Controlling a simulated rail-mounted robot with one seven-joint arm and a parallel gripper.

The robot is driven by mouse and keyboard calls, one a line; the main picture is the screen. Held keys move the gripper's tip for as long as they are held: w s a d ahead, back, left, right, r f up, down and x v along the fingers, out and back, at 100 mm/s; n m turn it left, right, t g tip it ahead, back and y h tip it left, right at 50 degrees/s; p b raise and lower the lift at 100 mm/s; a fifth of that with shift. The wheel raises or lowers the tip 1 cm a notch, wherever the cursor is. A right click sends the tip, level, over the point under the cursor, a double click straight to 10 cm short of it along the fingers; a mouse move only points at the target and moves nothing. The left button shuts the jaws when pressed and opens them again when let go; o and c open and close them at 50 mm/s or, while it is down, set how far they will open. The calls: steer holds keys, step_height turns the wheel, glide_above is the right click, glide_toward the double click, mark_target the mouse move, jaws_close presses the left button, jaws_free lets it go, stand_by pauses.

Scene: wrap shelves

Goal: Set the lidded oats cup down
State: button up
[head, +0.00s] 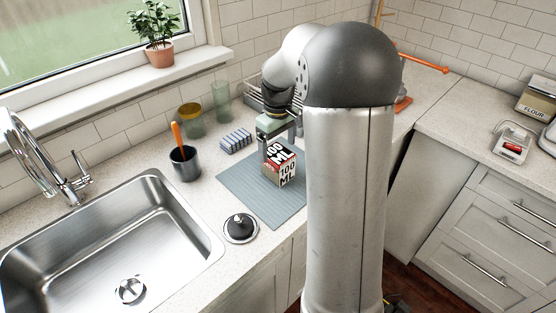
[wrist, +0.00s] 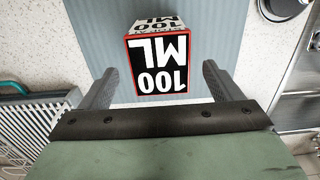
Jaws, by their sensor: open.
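A cube-shaped container (head: 286,172) with black, white and red "100 ML" labels stands on the blue-grey ribbed mat (head: 240,180) beside the sink. It is the only thing seen at my gripper; I cannot tell whether it is the oats cup, and no separate lid is clear. In the wrist view the container (wrist: 158,66) lies between and just beyond the fingertips, with gaps on both sides. My gripper (head: 280,141) is open above and behind it in the head view; the open fingers also show in the wrist view (wrist: 159,68).
A round black-knobbed piece (head: 240,228) lies near the sink (head: 110,250). A dish rack (wrist: 28,125) is close by.

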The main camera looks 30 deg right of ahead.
step_height(320, 180, up, 3)
steer(key=shift+r, duration=0.1)
steer(key=s+a+f+m, duration=0.1)
steer(key=s+a, duration=0.6)
steer(key=s, duration=0.5)
steer(key=s+a+f+m, duration=0.2)
steer(key=s+a, duration=0.6)
steer(key=s, duration=0.5)
steer(key=shift+t, duration=0.3)
